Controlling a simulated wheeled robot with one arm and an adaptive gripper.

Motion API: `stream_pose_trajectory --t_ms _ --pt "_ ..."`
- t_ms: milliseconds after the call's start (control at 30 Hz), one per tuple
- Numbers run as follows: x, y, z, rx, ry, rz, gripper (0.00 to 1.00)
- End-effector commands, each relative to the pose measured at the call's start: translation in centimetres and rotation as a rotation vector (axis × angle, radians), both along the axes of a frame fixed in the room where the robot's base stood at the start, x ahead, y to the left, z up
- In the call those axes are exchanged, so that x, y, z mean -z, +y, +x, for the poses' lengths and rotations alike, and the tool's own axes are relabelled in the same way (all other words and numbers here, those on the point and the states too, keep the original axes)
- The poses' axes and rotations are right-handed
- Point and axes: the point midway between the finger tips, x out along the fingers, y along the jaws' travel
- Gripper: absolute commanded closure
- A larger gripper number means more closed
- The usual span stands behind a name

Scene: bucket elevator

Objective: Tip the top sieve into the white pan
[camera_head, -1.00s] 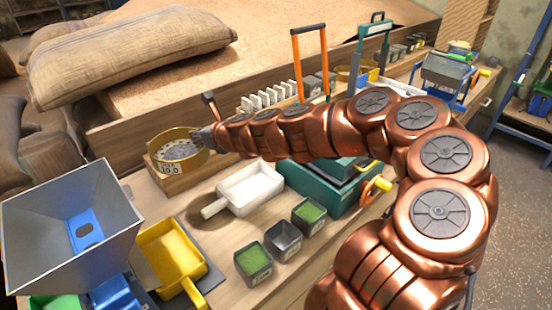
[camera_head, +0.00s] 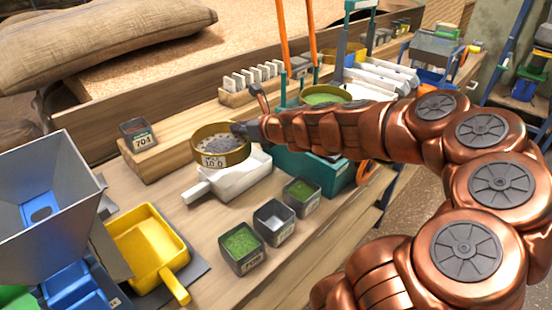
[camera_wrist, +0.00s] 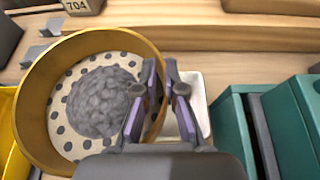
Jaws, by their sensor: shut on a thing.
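The top sieve (camera_head: 238,158) is a brass ring with a "10.0" label, a perforated floor and a heap of grey lumps in it. My gripper (camera_head: 243,131) is shut on its right rim. In the wrist view, the fingers (camera_wrist: 160,82) pinch the wall of the sieve (camera_wrist: 35,82). The sieve looks about level, with the heap still inside. The white pan (camera_head: 228,187) lies on the bench, its handle to the left. The sieve appears over its back part and hides some of it. The pan also shows beside the fingers in the wrist view (camera_wrist: 201,92).
A wooden block (camera_head: 160,163) bears a small bin labelled 704 (camera_head: 139,134). Three small bins, two with green contents, stand in front of the pan. A yellow scoop (camera_head: 150,248) and hopper (camera_head: 50,190) are left. A teal machine (camera_head: 318,170) and another sieve (camera_head: 325,97) are right.

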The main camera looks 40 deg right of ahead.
Motion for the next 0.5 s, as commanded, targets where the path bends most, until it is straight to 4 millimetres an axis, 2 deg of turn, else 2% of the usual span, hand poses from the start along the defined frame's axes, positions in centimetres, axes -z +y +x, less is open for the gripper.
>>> stream_pose_trajectory --t_ms 33,100,500 --pt "1.2 -1.0 -0.7 0.012 0.0 -0.002 1.0" --pt "1.9 -1.9 -1.5 0.023 -0.001 -0.003 1.0" --pt "4.9 -6.0 -5.9 0.067 -0.01 -0.003 1.0"
